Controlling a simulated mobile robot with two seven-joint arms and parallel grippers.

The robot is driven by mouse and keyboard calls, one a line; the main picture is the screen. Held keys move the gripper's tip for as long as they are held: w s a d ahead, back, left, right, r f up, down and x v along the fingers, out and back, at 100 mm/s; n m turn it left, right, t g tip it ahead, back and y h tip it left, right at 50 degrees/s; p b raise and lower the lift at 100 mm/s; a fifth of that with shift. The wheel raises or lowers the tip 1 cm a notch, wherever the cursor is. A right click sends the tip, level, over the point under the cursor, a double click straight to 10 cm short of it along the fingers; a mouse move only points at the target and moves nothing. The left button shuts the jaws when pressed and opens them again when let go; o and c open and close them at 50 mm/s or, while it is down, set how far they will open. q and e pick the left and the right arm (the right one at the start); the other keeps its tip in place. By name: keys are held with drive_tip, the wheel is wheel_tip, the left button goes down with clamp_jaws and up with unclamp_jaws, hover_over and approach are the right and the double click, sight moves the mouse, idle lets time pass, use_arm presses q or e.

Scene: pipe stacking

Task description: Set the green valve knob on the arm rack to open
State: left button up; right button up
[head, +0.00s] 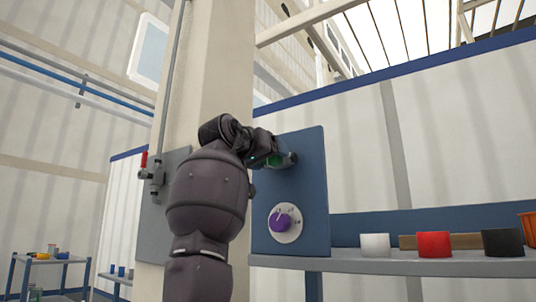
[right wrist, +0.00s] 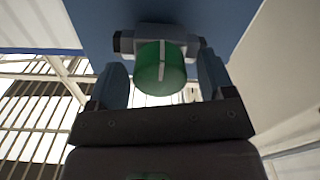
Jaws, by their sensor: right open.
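The green valve knob (right wrist: 160,72) shows in the right wrist view, with a pale line across its face and a grey-white fitting (right wrist: 185,42) behind it on the blue panel. In the head view a bit of the green knob (head: 273,161) shows high on the blue panel (head: 310,185), mostly hidden by my gripper. My right gripper (right wrist: 162,78) is open, with one finger on each side of the knob. I cannot tell whether the fingers touch it. The knob's setting marks are not visible. My left gripper is not in view.
A purple knob (head: 280,222) on a white dial sits lower on the same panel. To the right, a grey shelf (head: 390,266) bears a white (head: 375,245), a red (head: 434,244) and a black cylinder (head: 502,242). A red-handled valve (head: 145,160) is on a grey board at left.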

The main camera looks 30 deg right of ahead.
drive_tip(key=c, duration=0.9)
drive_tip(key=shift+n, duration=0.3)
drive_tip(key=n, duration=0.3)
drive_tip(key=n+b, duration=0.1)
drive_tip(key=n, duration=0.4)
drive_tip(key=n+b, duration=0.1)
drive_tip(key=n, duration=0.3)
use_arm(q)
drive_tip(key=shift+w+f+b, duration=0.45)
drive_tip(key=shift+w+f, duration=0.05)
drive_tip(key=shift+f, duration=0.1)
use_arm(e)
drive_tip(key=shift+n, duration=2.7)
